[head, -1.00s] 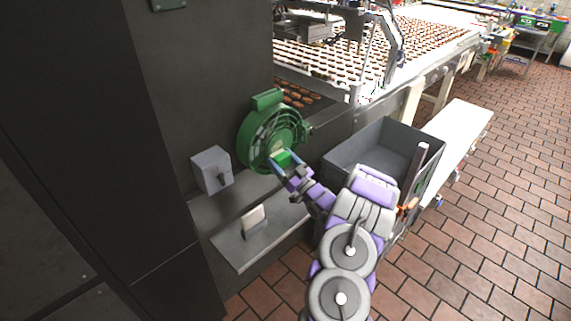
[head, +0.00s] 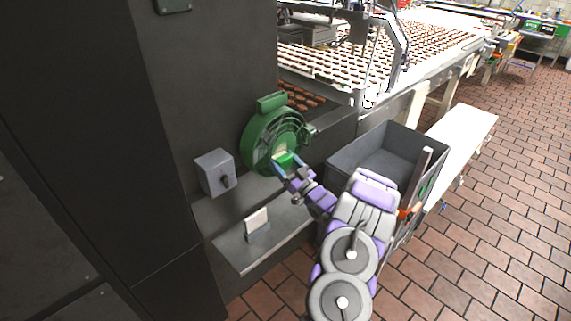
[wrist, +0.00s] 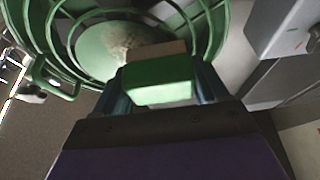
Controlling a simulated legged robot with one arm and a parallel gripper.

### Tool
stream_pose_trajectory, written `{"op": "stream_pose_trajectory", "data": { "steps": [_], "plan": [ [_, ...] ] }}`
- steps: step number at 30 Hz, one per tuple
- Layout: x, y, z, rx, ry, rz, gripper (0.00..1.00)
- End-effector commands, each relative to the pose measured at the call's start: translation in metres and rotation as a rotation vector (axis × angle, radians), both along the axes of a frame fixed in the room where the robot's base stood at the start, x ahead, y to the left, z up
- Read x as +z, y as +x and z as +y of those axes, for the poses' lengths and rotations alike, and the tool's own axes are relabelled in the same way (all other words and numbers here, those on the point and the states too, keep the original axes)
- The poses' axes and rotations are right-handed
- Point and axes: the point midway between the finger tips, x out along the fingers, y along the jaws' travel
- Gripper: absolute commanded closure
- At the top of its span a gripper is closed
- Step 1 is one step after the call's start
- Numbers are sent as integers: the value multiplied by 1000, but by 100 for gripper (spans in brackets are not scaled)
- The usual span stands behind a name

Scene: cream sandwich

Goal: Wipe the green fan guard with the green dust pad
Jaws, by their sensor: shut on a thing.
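The green fan guard (head: 262,136) is a round ringed housing mounted against the dark machine wall. It also shows in the wrist view (wrist: 97,48), with a pale dusty patch (wrist: 130,42) on its central disc. My gripper (head: 284,163) is shut on the green dust pad (wrist: 158,82), a green block with a tan face pointing toward the guard. The pad is at the lower front of the guard, close to the dusty patch. I cannot tell whether it touches.
A grey switch box (head: 215,172) is on the wall left of the guard. Below it, a metal shelf (head: 236,251) holds a small white card in a stand (head: 257,222). A grey open bin (head: 345,160) stands to the right, before the conveyor (head: 430,48).

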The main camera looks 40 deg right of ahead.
Motion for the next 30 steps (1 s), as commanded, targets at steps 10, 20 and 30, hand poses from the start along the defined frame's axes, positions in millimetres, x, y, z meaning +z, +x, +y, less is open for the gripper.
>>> {"op": "stream_pose_trajectory", "data": {
  "steps": [10,20,30],
  "plan": [
    [0,6,1,1,0,0,51],
    [0,12,1,1,-1,-1,51],
    [0,12,-19,-1,0,2,51]
  ]
}}
